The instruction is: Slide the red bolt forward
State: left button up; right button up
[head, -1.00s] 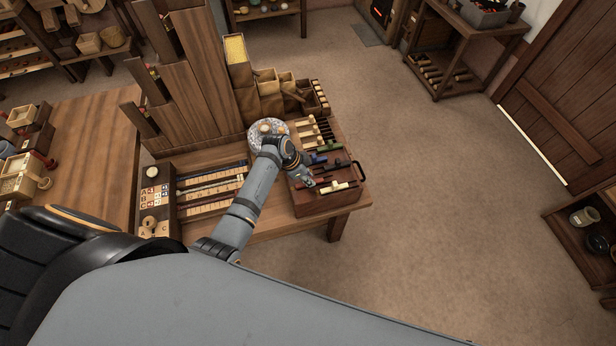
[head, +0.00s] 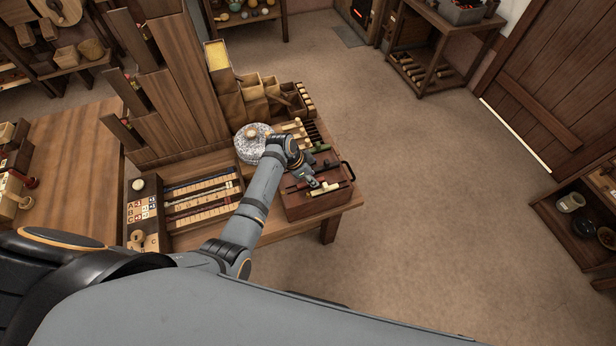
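The red bolt (head: 293,188) lies on top of a reddish-brown wooden box (head: 318,207) at the right end of the workbench. Only its left part shows clearly; the rest is behind or beside my gripper. My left gripper (head: 314,184) is low over the box, its tips close to the red bolt's line. I cannot tell whether it touches the bolt, or whether its fingers are open or shut. My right gripper is out of view.
A green bolt (head: 320,148) and a cream piece (head: 328,187) lie on the same box. A dark handle (head: 348,171) stands at its right edge. Open floor (head: 430,200) lies to the right.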

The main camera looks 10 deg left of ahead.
pick_arm(q)
jog(key=shift+o, duration=0.5)
jog(key=shift+a, duration=0.1)
jog(key=v, duration=1.2)
